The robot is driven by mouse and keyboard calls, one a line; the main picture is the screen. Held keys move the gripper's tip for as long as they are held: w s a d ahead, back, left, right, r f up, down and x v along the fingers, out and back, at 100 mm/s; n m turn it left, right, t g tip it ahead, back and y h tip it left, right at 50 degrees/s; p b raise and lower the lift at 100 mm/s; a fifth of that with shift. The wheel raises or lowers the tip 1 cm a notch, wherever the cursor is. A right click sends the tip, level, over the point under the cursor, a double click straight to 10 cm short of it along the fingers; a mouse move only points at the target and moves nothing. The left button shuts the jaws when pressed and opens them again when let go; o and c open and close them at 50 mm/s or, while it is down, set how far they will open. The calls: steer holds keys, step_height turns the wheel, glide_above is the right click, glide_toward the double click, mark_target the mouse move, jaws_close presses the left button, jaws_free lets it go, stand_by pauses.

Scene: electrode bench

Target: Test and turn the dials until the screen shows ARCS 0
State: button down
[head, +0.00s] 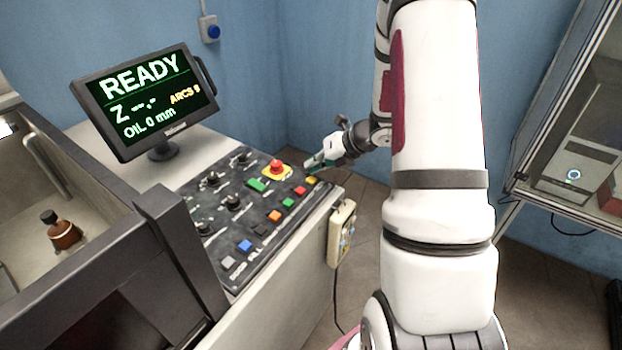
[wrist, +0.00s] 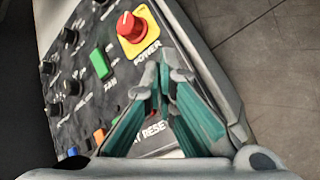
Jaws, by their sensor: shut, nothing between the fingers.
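The screen (head: 140,98) stands on the bench at the left in the head view and reads READY, "Z --.-", OIL 0 mm and ARCS with a small digit that looks like 8. Several black dials (head: 213,180) sit on the dark control panel (head: 217,262); some also show at the left in the wrist view (wrist: 68,37). My gripper (head: 311,165) is over the panel's far right corner, near the red emergency button (head: 277,167). In the wrist view my gripper (wrist: 163,88) is shut and empty, its fingertips just below the yellow plate of the red button (wrist: 130,27).
Coloured push buttons line the panel, among them a green one (head: 257,185) and a blue one (head: 244,246). A beige pendant box (head: 341,234) hangs on the bench's right side. A brown bottle (head: 62,231) stands in the tank at left. A glass-fronted cabinet (head: 575,140) is at right.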

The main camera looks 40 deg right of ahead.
mark_target(314, 177)
steer(key=shift+f, duration=0.15)
stand_by(0.4)
steer(key=shift+f+b, duration=0.3)
steer(key=shift+b, duration=0.1)
steer(key=shift+f+b, duration=0.35)
steer(key=shift+f, duration=0.15)
stand_by(0.6)
steer(key=shift+r, duration=0.1)
steer(key=shift+r+p, duration=0.6)
steer(key=shift+r, duration=0.25)
step_height(314, 177, up, 6)
steer(key=p, duration=0.3)
stand_by(1.0)
